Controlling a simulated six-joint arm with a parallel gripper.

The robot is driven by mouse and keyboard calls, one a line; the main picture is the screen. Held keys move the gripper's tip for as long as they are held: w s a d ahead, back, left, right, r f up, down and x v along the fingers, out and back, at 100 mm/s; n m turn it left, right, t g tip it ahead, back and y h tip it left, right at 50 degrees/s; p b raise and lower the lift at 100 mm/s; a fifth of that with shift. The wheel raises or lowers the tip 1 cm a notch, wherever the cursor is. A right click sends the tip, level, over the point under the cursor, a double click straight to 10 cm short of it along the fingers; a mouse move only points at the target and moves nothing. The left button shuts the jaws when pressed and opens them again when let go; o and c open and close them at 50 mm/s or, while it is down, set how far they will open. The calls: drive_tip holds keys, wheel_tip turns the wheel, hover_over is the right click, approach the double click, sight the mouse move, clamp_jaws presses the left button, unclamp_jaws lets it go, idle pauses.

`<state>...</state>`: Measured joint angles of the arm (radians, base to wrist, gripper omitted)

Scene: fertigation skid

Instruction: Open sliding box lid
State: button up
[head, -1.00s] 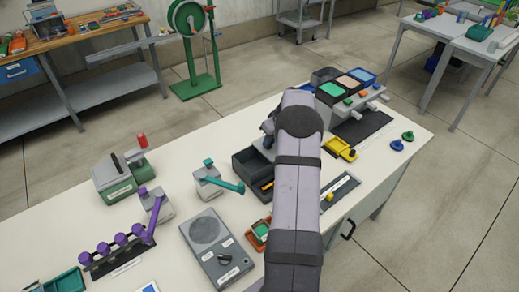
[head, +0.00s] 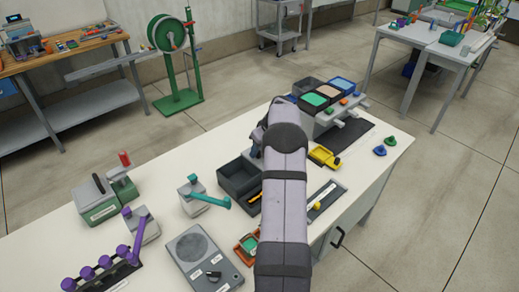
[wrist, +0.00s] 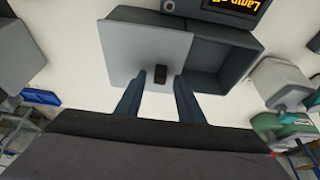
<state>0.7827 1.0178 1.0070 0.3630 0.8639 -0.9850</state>
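The dark grey box (wrist: 222,62) fills the upper middle of the wrist view. A light grey sliding lid (wrist: 125,50) covers its left part, and the right part is uncovered, with no contents visible. A small black knob (wrist: 160,74) stands on the lid near its lower right. My gripper (wrist: 163,82) is open, with one finger on each side of the knob and gaps showing between.
A display reading "Lamp off" (wrist: 232,6) sits just beyond the box. In the head view, a grey device with a teal lever (head: 205,197) stands left of the box. A yellow part (head: 324,157) and a rack of coloured bins (head: 320,98) are to its right.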

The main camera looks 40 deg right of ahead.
drive_tip(key=b+v, duration=0.2)
drive_tip(key=v, duration=0.5)
drive_tip(key=shift+r, duration=0.2)
idle(0.4)
drive_tip(key=s+a+g, duration=0.1)
drive_tip(key=s+a, duration=0.2)
drive_tip(key=a, duration=1)
drive_tip(key=s+a+g, duration=0.2)
drive_tip(key=s+a, duration=0.1)
drive_tip(key=a, duration=1)
drive_tip(key=s+a+f, duration=0.2)
drive_tip(key=s+a, duration=0.4)
drive_tip(key=s, duration=0.3)
drive_tip(key=s+a+f+g, duration=0.1)
drive_tip(key=s+a+f, duration=0.1)
drive_tip(key=s+a, duration=0.5)
drive_tip(key=shift+s+a+f+g, duration=0.2)
drive_tip(key=shift+s+g, duration=0.1)
drive_tip(key=shift+s, duration=0.95)
drive_tip(key=shift+r, duration=0.1)
